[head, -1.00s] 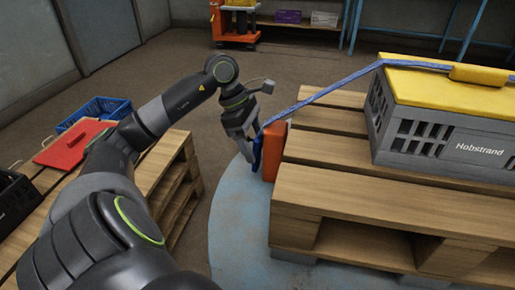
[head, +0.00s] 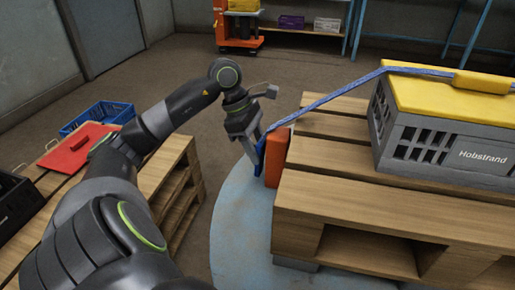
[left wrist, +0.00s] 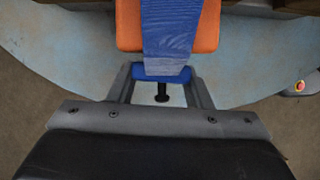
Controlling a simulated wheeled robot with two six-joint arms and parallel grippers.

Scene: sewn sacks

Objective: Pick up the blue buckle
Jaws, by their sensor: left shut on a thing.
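The blue buckle (head: 260,158) hangs at the left end of the pallet, at the low end of a blue strap (head: 330,97). In the left wrist view the buckle (left wrist: 162,75) sits between the two fingers, below the wide blue strap. My left gripper (head: 257,155) is shut on the buckle, its fingers partly hiding it. An orange block (head: 276,157) is just right of the buckle, against the pallet's end; it also shows behind the strap in the left wrist view (left wrist: 207,28). My right gripper is not in view.
The strap runs over a grey crate (head: 408,165) with a yellow lid (head: 435,98) on the wooden pallet (head: 350,205). A round blue platform (head: 240,245) lies under it. At left, another pallet (head: 165,165) bears a red lid (head: 80,150) and a blue basket (head: 100,113).

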